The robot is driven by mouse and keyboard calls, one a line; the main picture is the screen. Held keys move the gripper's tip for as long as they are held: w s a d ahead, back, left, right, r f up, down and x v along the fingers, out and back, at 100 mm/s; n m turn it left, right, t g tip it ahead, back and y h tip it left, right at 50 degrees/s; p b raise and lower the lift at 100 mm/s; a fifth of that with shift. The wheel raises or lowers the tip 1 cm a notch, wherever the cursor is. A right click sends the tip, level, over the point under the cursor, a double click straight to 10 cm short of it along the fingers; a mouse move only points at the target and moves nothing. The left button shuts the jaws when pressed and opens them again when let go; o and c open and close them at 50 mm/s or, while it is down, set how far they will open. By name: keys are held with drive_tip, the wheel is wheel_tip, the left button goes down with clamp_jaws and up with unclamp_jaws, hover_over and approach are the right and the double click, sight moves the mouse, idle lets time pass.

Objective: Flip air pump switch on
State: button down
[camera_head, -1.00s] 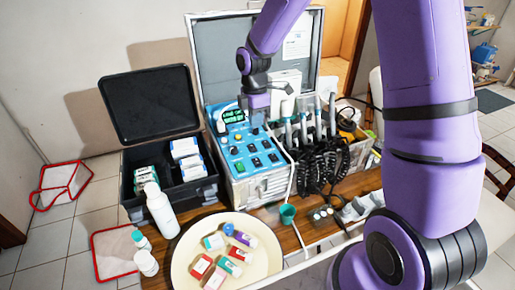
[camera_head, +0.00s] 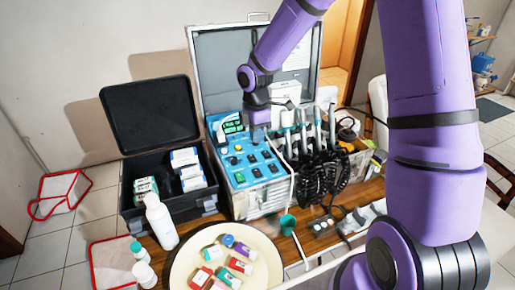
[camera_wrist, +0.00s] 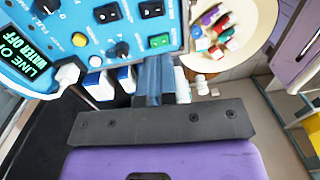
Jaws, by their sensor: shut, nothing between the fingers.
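The blue control panel (camera_head: 231,165) of the dental unit faces up in the head view, with several dark switches, knobs and a green-lit display. In the wrist view the panel shows a black rocker switch (camera_wrist: 107,13), a second one (camera_wrist: 151,8) and a green switch (camera_wrist: 160,41). The labels are too small to tell which is the air pump switch. My gripper (camera_head: 259,137) is over the panel's right part. In the wrist view my gripper (camera_wrist: 155,72) is shut and empty, its fingertips near the green switch; contact cannot be told.
Handpieces with coiled black hoses (camera_head: 318,170) stand right of the panel. A black case (camera_head: 212,195) with boxes is at the left. A white bottle (camera_head: 160,222) and a cream round tray (camera_head: 185,262) are in front. The unit's open lid (camera_head: 212,70) rises behind.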

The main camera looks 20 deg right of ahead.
sight(257, 171)
drive_tip(key=f, duration=0.8)
drive_tip(key=s+f, duration=0.1)
drive_tip(key=f, duration=0.3)
drive_tip(key=shift+f, duration=0.4)
drive_tip(key=shift+s+f, duration=0.1)
drive_tip(key=shift+f, duration=0.05)
drive_tip(key=shift+w+r, duration=0.25)
drive_tip(key=shift+w, duration=0.6)
drive_tip(key=shift+r, duration=0.15)
drive_tip(key=shift+r, duration=0.35)
wheel_tip(257, 171, up, 10)
drive_tip(key=shift+w, duration=0.4)
